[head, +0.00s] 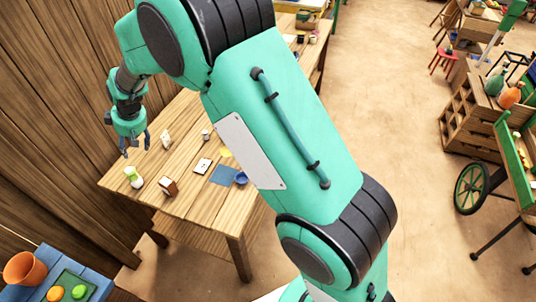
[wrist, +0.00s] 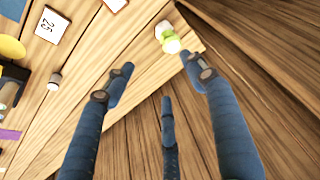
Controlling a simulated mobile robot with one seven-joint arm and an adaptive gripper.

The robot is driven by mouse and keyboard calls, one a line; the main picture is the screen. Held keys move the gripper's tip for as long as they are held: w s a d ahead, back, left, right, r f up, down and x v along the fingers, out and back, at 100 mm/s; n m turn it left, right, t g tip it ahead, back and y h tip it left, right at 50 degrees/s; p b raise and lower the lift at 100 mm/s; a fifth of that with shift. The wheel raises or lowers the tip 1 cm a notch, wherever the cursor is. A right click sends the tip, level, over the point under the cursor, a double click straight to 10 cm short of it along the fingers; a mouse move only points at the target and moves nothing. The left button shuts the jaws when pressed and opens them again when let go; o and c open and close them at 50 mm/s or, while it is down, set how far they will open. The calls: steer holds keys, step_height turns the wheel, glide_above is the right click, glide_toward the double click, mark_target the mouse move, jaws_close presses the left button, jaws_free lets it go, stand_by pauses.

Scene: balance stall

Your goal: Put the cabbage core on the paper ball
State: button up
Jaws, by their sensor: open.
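A small pale green and white piece (head: 133,177), which looks like the cabbage core, is near the left end of the wooden table. In the wrist view, a green and whitish piece (wrist: 168,37) lies near the table edge, beyond my fingertips. I cannot make out a separate paper ball for certain; the pale rounded end of that piece may or may not be one. My gripper (head: 135,145) hangs above the table's left end, fingers pointing down. It is open and empty, with its fingers (wrist: 157,75) spread and apart from the piece.
The wooden table (head: 185,120) also holds a brown box (head: 168,186), a white card (head: 202,166), a blue cloth (head: 223,175) and a blue bowl (head: 240,178). A plank wall (head: 60,90) stands close on the left. A terracotta pot (head: 24,268) is on a blue stand.

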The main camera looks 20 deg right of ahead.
steer(key=s+d+r+m+t+h, duration=0.1)
steer(key=s+d+r+m, duration=0.1)
steer(key=s+d+r, duration=0.75)
steer(key=s+d+r+m, duration=0.2)
steer(key=s+d+r, duration=0.5)
steer(key=d+r, duration=0.45)
steer(key=s+d+m, duration=0.1)
steer(key=s+d, duration=0.4)
steer(key=s, duration=0.4)
steer(key=s+d+r+m+t+h, duration=0.1)
steer(key=s+d, duration=0.4)
steer(key=s, duration=0.5)
steer(key=s+d+r+m+h, duration=0.1)
steer(key=s+d+m, duration=0.1)
steer(key=s+d, duration=0.3)
steer(key=s, duration=0.4)
steer(key=shift+s+r+m+t, duration=0.15)
steer(key=shift+r+m+t, duration=0.15)
steer(key=shift+m, duration=0.1)
